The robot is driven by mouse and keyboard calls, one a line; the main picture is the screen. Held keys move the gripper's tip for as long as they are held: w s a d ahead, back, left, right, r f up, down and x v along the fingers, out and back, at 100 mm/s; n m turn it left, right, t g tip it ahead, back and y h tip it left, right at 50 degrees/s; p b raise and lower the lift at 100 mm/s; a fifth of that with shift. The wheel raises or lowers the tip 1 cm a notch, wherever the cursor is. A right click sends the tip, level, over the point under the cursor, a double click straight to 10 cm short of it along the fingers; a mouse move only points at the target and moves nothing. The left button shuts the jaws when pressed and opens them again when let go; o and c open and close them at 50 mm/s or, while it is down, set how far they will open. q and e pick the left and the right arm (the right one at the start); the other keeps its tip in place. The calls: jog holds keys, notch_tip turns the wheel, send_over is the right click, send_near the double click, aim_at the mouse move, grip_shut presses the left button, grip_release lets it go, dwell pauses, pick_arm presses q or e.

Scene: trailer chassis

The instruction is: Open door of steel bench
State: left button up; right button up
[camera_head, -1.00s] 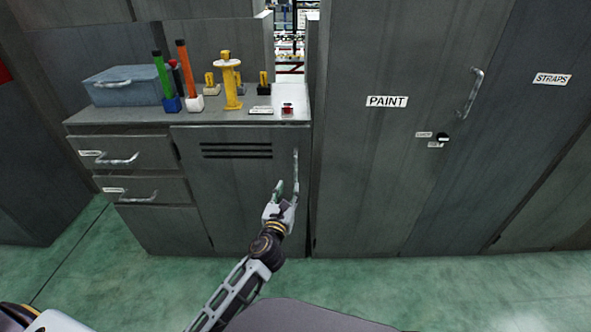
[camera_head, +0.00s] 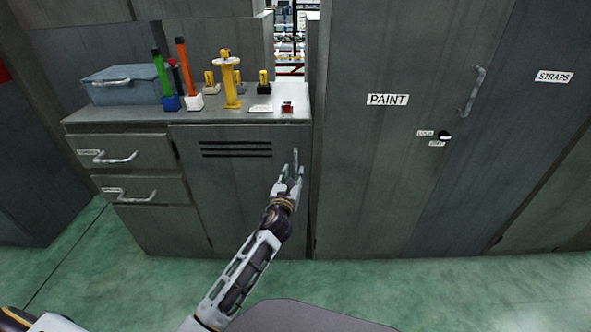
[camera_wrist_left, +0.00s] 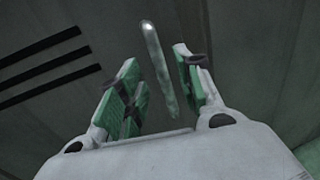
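The grey steel bench has a closed door (camera_head: 225,195) with three dark vent slots near its top. Its vertical metal handle (camera_head: 295,157) is near the door's right edge and is partly hidden by my gripper. My left gripper (camera_head: 290,172) is at the handle in the head view. In the left wrist view my left gripper (camera_wrist_left: 160,85) is open, with green-padded fingers on either side of the handle (camera_wrist_left: 158,65). The handle runs between the fingers; contact cannot be told. My right gripper is not in view.
Drawers with handles (camera_head: 107,157) are left of the door. On the bench top (camera_head: 125,113) stand a blue-grey toolbox (camera_head: 125,85), a yellow stand (camera_head: 230,85) and small items. A tall PAINT cabinet (camera_head: 370,170) stands close on the right. Green floor (camera_head: 400,280) is clear in front.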

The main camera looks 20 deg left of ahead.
aim_at(295, 169)
pick_arm(q)
jog(key=shift+w+a+b, duration=0.1)
jog(key=shift+w+b, duration=0.2)
jog(key=shift+w, duration=0.85)
jog(key=shift+w+a, duration=0.1)
jog(key=shift+w, duration=1)
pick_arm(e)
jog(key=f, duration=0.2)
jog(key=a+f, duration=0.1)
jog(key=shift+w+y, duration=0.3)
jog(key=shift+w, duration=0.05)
pick_arm(q)
jog(key=shift+c, duration=0.2)
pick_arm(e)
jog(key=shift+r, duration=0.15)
pick_arm(q)
grip_shut()
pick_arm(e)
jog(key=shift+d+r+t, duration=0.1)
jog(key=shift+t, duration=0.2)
